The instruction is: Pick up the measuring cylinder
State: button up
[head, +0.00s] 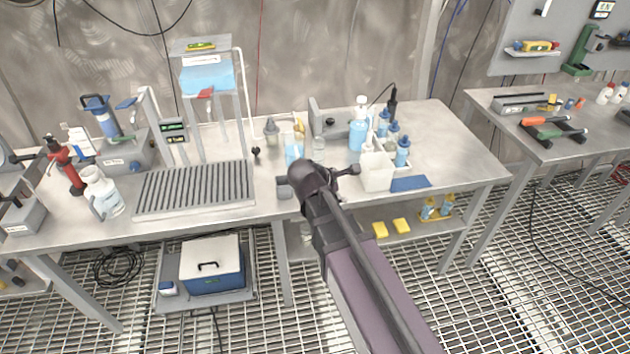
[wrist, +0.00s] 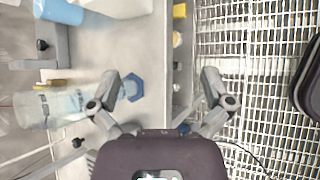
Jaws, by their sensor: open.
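The measuring cylinder (wrist: 133,87) shows in the wrist view by its blue six-sided base on the table, with a clear body stretching to the left. The left finger covers part of it. In the head view a clear vessel with pale blue in it (head: 293,152), just behind my gripper, looks like the same thing, but its foot is hard to make out. My gripper (wrist: 160,78) is open and empty, with its fingers wide apart. The base shows between them, close to the left fingertip. In the head view my gripper (head: 318,180) is over the table's front edge.
A white caddy (head: 378,174) with blue bottles stands right of my gripper, a blue mat (head: 410,183) beside it. A clear jar (head: 318,148) stands close behind. A ribbed drain tray (head: 195,187) lies left. Beyond the table's front edge is grated floor (wrist: 240,100).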

jog(key=w+a+f+n+t+b, duration=0.1)
jog(key=a+n+t+b, duration=0.4)
jog(key=a+n, duration=0.5)
jog(key=w+a, duration=0.1)
jog(key=a, duration=0.3)
jog(key=shift+w+d, duration=0.1)
jog(key=b+x, duration=0.3)
jog(key=x, duration=0.5)
jog(key=shift+w+b, duration=0.2)
jog(key=shift+b, duration=0.1)
jog(key=shift+d+f, duration=0.15)
jog(key=shift+r+b+x, duration=0.1)
jog(key=shift+b+x, duration=0.3)
jog(key=shift+x, duration=0.9)
jog(key=shift+r+b+x, duration=0.15)
jog(key=shift+b+x, duration=0.25)
jog(key=shift+x, duration=0.85)
jog(key=shift+d, duration=0.1)
